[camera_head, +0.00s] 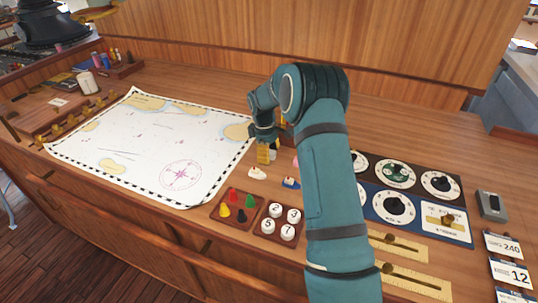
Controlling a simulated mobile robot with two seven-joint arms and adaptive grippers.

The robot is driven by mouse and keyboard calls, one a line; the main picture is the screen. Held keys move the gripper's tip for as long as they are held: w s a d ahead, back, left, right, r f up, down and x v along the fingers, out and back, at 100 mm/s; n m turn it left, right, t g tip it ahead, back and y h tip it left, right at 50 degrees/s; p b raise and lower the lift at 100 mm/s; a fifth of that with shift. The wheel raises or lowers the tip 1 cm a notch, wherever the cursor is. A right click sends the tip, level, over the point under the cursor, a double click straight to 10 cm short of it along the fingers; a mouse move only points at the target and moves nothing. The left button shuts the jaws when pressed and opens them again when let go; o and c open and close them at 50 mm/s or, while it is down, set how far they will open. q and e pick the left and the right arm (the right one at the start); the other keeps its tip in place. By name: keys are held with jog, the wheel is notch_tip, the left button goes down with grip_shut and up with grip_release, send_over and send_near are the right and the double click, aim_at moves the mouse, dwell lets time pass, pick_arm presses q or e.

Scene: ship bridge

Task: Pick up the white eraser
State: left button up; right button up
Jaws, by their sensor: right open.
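My right gripper (265,149) reaches over the desk by the right edge of the chart, pointing down, with yellow at its tip. It is open. A small white piece (273,155), perhaps the white eraser, shows right beside the fingertips, partly hidden by them. I cannot tell whether they touch it. Another small white piece (257,173), shaped like a little boat, lies just in front of the gripper. My left gripper is not in view.
A large chart (150,140) covers the left of the desk. A blue boat piece (291,183), a tray of coloured pegs (226,219) and a tray of numbered discs (269,236) lie in front. Dial panels (456,187) stand right. My right arm hides part of the desk.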

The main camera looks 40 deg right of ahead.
grip_shut()
notch_tip(320, 180, up, 10)
jog(key=shift+r+p, duration=0.1)
jog(key=shift+p, duration=0.5)
jog(key=c, duration=0.7)
grip_release()
jog(key=shift+c, duration=0.2)
grip_shut()
jog(key=shift+s, duration=0.1)
